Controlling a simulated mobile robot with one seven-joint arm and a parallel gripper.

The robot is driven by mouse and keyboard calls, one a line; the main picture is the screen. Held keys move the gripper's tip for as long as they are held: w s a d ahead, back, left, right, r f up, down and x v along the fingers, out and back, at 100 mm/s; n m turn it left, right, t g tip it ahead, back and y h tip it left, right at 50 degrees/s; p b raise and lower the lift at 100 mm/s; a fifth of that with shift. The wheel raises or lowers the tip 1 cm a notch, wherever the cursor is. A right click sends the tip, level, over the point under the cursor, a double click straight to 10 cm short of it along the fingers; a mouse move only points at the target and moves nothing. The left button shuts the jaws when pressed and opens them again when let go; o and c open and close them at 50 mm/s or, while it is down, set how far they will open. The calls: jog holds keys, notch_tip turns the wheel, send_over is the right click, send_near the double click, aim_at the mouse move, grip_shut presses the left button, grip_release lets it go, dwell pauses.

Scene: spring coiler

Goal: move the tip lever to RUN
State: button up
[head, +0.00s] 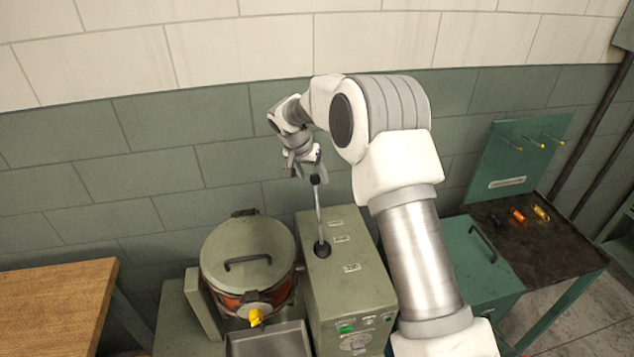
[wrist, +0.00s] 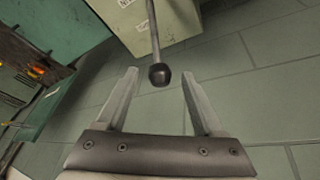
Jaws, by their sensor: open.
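The tip lever (head: 319,215) is a thin metal rod with a black knob on top and a black boot at its base. It stands nearly upright on top of the green-grey machine cabinet (head: 356,284), beside several small labels whose text I cannot read. My gripper (head: 302,173) is at the knob's height, close to it in the head view. In the wrist view my gripper (wrist: 160,92) is open, with the lever's black knob (wrist: 159,75) between and slightly beyond the two fingertips. No contact with the knob shows.
A round lidded drum (head: 248,252) with a yellow knob stands left of the cabinet, above a grey tray (head: 268,341). A wooden table (head: 62,305) is at left. A dark bench (head: 545,245) with small coloured items is at right. The brick wall is close behind.

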aim_at(318, 207)
jog(key=shift+p+x, duration=0.55)
jog(key=shift+x, duration=2.4)
grip_shut()
